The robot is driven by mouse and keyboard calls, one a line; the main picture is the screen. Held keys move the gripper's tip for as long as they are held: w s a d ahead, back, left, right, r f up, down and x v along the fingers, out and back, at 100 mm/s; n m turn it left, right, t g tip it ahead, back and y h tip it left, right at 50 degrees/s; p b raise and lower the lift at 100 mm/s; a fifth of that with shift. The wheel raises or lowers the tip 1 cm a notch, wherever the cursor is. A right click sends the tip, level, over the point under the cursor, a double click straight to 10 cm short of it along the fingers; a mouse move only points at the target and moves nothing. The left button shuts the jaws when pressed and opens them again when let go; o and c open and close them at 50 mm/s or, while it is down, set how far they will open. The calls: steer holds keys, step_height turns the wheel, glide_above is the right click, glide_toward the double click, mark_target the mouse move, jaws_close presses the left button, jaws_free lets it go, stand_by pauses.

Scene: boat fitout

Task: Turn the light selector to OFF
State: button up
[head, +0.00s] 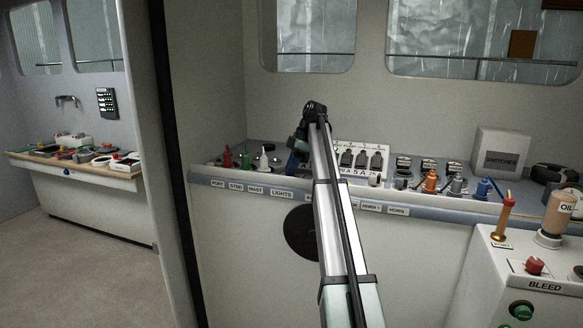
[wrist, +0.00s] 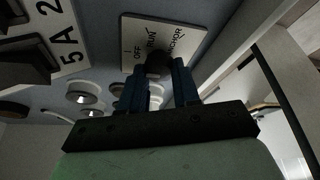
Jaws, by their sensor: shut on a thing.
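The light selector is a dark round knob (wrist: 158,64) on a cream plate (wrist: 188,32) marked OFF, RUN and ANCHOR in the wrist view. My gripper (wrist: 158,82) has its two blue fingers closed on either side of the knob. Which mark the knob points to cannot be made out, as the fingers and the dark shading cover it. In the head view my gripper (head: 296,158) is down at the console, above the LIGHTS label (head: 281,194). My arm and gripper hide the selector there.
Red, green and white levers (head: 263,160) stand left of my gripper. A white panel with dark switches (head: 361,158) marked 5 A is close on the right. Further right are more coloured levers (head: 430,181) and a SWITCHES box (head: 501,151). Console wall and windows rise behind.

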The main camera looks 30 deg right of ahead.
steer(key=o, duration=1.1)
steer(key=shift+c, duration=0.2)
steer(key=shift+r, duration=0.1)
steer(key=v, duration=0.7)
steer(key=shift+r, duration=0.1)
